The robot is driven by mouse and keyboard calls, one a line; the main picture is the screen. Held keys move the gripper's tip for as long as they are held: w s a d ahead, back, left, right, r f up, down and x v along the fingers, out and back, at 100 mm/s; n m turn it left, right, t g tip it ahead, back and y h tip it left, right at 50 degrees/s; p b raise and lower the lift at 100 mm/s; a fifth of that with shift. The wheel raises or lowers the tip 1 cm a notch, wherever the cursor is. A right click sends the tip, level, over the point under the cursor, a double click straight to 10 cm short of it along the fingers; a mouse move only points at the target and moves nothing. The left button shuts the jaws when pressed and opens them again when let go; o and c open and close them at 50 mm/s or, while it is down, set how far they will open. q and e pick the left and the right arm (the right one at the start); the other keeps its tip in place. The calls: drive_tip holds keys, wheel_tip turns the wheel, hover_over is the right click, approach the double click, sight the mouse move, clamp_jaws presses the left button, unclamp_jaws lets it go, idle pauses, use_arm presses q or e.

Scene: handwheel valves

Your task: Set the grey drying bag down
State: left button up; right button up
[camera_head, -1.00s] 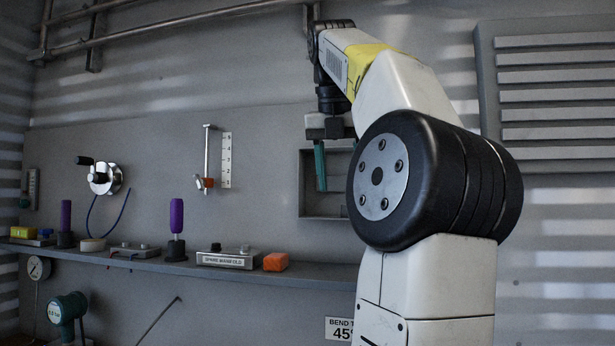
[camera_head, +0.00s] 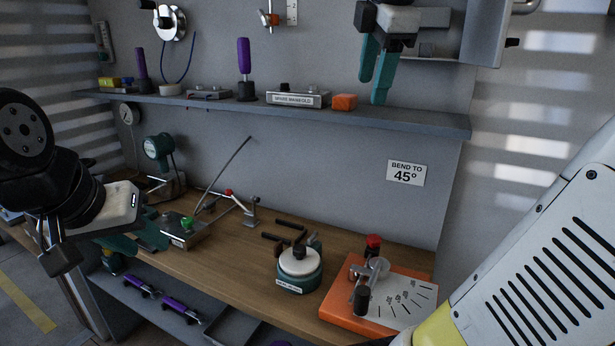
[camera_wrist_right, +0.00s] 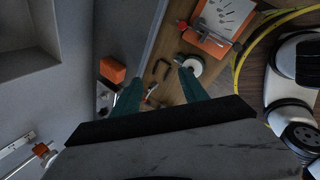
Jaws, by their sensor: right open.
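No grey drying bag can be made out in either view. My right gripper (camera_head: 372,88) is at the top of the head view, teal fingers pointing down, in front of the wall above the shelf's right part. In the right wrist view its two fingers (camera_wrist_right: 159,84) are spread apart with nothing between them. My left gripper (camera_head: 128,240) is at the lower left, over the left part of the workbench. Its teal fingers are partly hidden and blend with the clutter, so their opening is unclear.
The wall shelf (camera_head: 400,118) carries an orange block (camera_head: 344,102), a labelled manifold (camera_head: 297,97) and purple-handled tools. The workbench (camera_head: 235,262) holds a green-and-white round pot (camera_head: 299,271) and an orange bending plate (camera_head: 337,300). The shelf's right end is bare.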

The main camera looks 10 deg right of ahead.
drive_tip(key=s+a+f+m+y, duration=0.1)
drive_tip(key=s+a+f+m, duration=0.1)
drive_tip(key=f+m, duration=0.3)
drive_tip(key=s+a+f+m+y, duration=0.1)
drive_tip(key=s+a+f+m, duration=0.1)
drive_tip(key=a+f+m, duration=0.3)
drive_tip(key=s+a+f+m+t+y, duration=0.1)
drive_tip(key=s+a+f+m, duration=0.2)
drive_tip(key=f+m, duration=0.3)
wheel_tip(320, 180, down, 6)
drive_tip(key=shift+a+r+m, duration=0.15)
drive_tip(key=shift+a+m, duration=0.25)
